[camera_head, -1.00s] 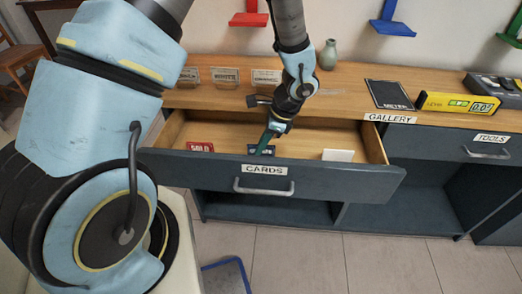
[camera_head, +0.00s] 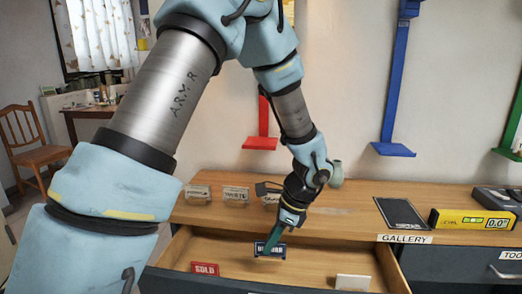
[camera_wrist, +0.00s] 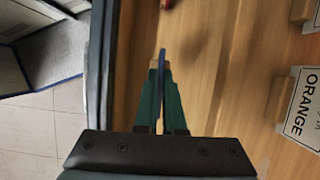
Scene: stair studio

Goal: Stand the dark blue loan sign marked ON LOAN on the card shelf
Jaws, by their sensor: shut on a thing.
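A small dark blue sign (camera_head: 270,250) with white lettering is held by my gripper (camera_head: 271,240); its lettering is too small to read. The green fingers are shut on it, and it hangs upright over the open CARDS drawer (camera_head: 230,245). In the wrist view the sign (camera_wrist: 162,58) shows edge-on as a thin blue strip between the fingertips. Which thing is the card shelf I cannot tell for sure; red (camera_head: 260,143), blue (camera_head: 393,149) and green (camera_head: 508,154) wall shelves show above the counter.
In the drawer lie a red SOLD sign (camera_head: 205,269) and a white card (camera_head: 353,282).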

